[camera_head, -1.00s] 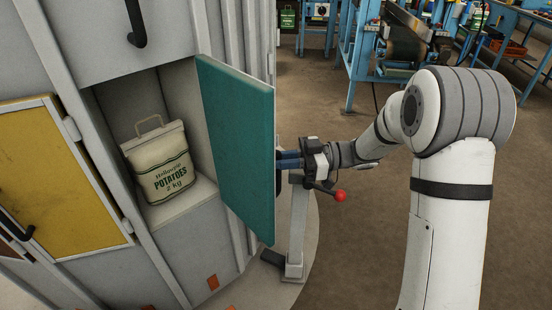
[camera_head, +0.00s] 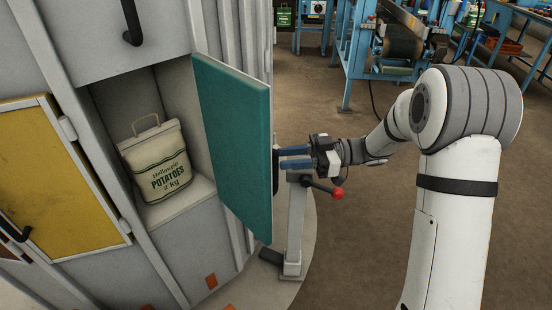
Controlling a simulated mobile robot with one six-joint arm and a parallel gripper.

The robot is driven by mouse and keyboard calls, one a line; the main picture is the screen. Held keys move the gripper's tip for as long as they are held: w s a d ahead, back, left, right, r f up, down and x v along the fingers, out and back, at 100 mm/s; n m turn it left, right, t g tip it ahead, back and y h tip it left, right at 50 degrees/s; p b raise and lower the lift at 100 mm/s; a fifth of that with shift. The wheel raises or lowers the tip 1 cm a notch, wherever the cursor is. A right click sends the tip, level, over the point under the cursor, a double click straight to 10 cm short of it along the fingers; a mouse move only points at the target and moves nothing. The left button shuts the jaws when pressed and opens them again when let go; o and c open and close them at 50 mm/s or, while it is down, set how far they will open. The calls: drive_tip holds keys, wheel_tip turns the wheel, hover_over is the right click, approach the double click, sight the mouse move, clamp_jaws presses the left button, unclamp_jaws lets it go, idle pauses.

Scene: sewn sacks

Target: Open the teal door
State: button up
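The teal door (camera_head: 232,150) stands swung wide open, jutting out from the right side of its compartment (camera_head: 128,104). Its black handle (camera_head: 275,172) shows at the door's right edge, on the outer face turned away from the camera. My gripper (camera_head: 281,158) is just right of the handle, its two blue fingers pointing left with a gap between them. It looks open and empty. Whether a fingertip still touches the handle cannot be told. A white sack of potatoes (camera_head: 160,170) sits upright inside the compartment.
A closed yellow door (camera_head: 60,180) is at left, and another black handle (camera_head: 132,22) is above the compartment. A grey post with a red-knobbed lever (camera_head: 337,193) stands just below my gripper. Blue workbenches (camera_head: 362,60) stand behind; the brown floor between is clear.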

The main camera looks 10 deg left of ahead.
drive_tip(key=v, duration=0.4)
drive_tip(key=shift+d, duration=0.1)
